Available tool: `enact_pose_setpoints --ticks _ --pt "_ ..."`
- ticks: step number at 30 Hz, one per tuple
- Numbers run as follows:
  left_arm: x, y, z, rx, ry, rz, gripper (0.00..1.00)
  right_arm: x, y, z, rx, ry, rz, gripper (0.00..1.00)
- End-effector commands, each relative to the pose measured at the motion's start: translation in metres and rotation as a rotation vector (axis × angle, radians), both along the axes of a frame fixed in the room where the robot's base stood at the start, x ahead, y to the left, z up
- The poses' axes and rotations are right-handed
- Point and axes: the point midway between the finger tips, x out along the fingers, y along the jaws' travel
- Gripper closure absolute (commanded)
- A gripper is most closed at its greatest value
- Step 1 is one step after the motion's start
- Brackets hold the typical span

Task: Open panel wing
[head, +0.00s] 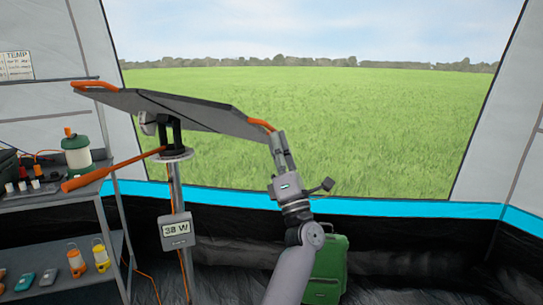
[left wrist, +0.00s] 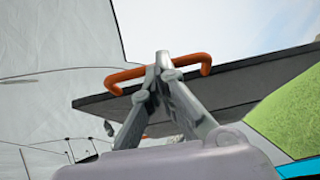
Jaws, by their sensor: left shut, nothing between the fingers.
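A dark panel (head: 190,110) sits tilted on a grey post (head: 176,195), with seams between its sections. The near right wing (head: 238,122) carries an orange handle (head: 262,124) on its edge. A second orange handle (head: 95,85) is on the far left edge. My left gripper (head: 278,134) is shut and empty at the right handle. In the left wrist view, the fingertips (left wrist: 162,57) overlap the middle of the orange handle (left wrist: 125,76), with the panel's dark edge (left wrist: 235,92) behind. I cannot tell whether they touch it. My right gripper is not seen.
An orange-gripped lever (head: 115,170) sticks out left from the post. A display reading "38 W" (head: 177,231) hangs on the post. A shelf (head: 60,192) with lanterns and a green jug stands left. A green case (head: 328,268) is on the floor behind my arm.

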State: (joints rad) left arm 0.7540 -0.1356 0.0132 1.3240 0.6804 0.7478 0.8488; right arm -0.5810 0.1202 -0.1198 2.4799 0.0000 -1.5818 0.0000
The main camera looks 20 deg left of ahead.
Motion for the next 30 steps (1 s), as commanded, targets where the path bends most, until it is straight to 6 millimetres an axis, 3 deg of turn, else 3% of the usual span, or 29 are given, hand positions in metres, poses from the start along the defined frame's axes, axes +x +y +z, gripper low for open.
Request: enact_pose_setpoints --ticks 3,10,26,30 --pt "0.004 0.001 0.015 -0.001 -0.003 0.002 1.00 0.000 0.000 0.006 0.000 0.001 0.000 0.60" --pt "0.008 0.002 0.026 -0.003 -0.003 0.003 1.00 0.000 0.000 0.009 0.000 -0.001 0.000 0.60" --pt "0.009 0.003 0.028 -0.003 -0.003 0.005 1.00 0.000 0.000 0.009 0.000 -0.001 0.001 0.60" --pt "0.008 0.003 0.021 -0.003 -0.002 0.004 1.00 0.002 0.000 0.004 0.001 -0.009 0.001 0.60"
